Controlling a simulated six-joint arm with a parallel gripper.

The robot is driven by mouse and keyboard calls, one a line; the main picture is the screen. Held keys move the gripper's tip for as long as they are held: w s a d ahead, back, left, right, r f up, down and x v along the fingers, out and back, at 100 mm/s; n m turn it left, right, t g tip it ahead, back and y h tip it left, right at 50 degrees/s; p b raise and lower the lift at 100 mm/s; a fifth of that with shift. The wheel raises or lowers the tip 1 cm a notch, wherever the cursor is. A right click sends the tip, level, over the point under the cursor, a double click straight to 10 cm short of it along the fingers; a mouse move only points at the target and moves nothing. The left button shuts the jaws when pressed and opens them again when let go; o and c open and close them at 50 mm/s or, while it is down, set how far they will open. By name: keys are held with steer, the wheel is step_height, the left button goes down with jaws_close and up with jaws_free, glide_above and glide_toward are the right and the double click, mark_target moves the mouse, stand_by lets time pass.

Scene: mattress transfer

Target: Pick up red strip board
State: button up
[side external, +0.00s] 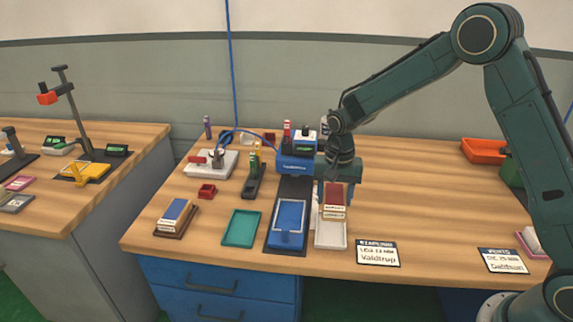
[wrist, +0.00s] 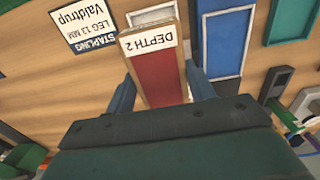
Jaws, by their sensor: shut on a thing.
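The red strip board (side external: 335,193) has a white label on its near end; in the wrist view the board (wrist: 158,75) shows the label reading "DEPTH 2". My gripper (wrist: 161,88) is shut on the board, with one finger along each long side. In the side view my gripper (side external: 334,187) comes down from behind, and its fingers are partly hidden by the board. A white tray (side external: 331,238) shows just in front of and below the board. I cannot tell whether the board touches the tray or hangs above it.
A blue device (side external: 296,160) stands behind. Label cards, including the stapling card (side external: 377,253), lie right. The table's right middle is clear.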

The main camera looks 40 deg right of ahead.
mark_target(334, 197)
step_height(334, 197, up, 12)
stand_by(0.4)
stand_by(0.5)
